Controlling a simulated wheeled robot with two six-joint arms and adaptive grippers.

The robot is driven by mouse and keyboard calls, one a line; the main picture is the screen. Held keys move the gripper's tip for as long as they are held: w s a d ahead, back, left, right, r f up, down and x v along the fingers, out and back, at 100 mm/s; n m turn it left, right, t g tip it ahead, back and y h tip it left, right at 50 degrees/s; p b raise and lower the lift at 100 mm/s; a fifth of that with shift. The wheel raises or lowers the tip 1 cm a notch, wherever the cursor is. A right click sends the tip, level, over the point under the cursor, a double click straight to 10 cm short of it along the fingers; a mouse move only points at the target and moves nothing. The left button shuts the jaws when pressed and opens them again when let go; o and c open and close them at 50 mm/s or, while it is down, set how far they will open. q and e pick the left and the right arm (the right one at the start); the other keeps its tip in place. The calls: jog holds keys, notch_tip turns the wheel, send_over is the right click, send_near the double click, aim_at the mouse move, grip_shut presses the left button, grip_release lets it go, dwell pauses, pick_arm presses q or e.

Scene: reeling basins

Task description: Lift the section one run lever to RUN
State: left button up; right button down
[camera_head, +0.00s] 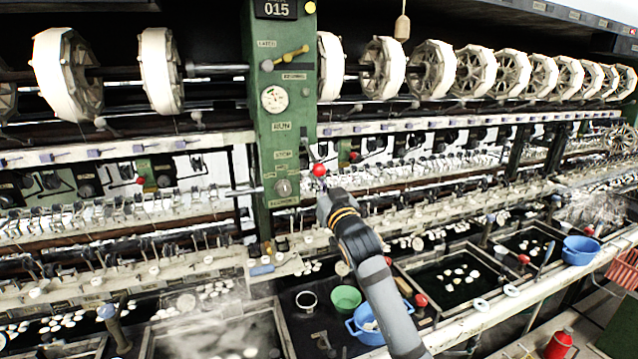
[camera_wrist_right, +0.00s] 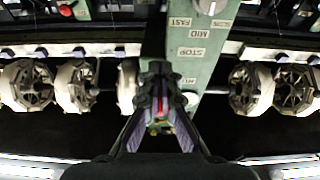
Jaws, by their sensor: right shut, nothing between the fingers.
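The green section post (camera_head: 280,110) bears a RUN label (camera_head: 282,126) above a STOP label (camera_head: 284,154). The run lever's red ball knob (camera_head: 319,170) shows at the post's right edge, a little lower than the STOP label. My right gripper (camera_head: 321,187) comes up from the lower right and its tips are at or just below the knob; I cannot tell whether they touch. The right wrist view shows its shut fingers (camera_wrist_right: 160,80) in front of the green post (camera_wrist_right: 200,50). A small red patch shows between the finger bodies there. My left gripper is not in view.
White reels (camera_head: 384,68) line the top. Below are water basins (camera_head: 455,278), a green bowl (camera_head: 346,298) and a blue basin (camera_head: 368,325). Red-knobbed levers stand along the front.

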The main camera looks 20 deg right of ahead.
aim_at(320, 164)
jog(key=shift+s+r+p, duration=0.25)
jog(key=shift+r+p, duration=0.55)
jog(key=shift+r, duration=0.15)
jog(key=shift+s+r+p, duration=0.2)
jog(key=shift+r+p, duration=0.55)
jog(key=shift+r, duration=0.2)
jog(key=shift+f, duration=0.1)
notch_tip(320, 164, up, 2)
jog(key=shift+p, duration=0.8)
jog(key=shift+r, duration=0.3)
jog(key=shift+w+f+b, duration=0.1)
jog(key=shift+f+b, duration=0.55)
jog(key=shift+f, duration=0.1)
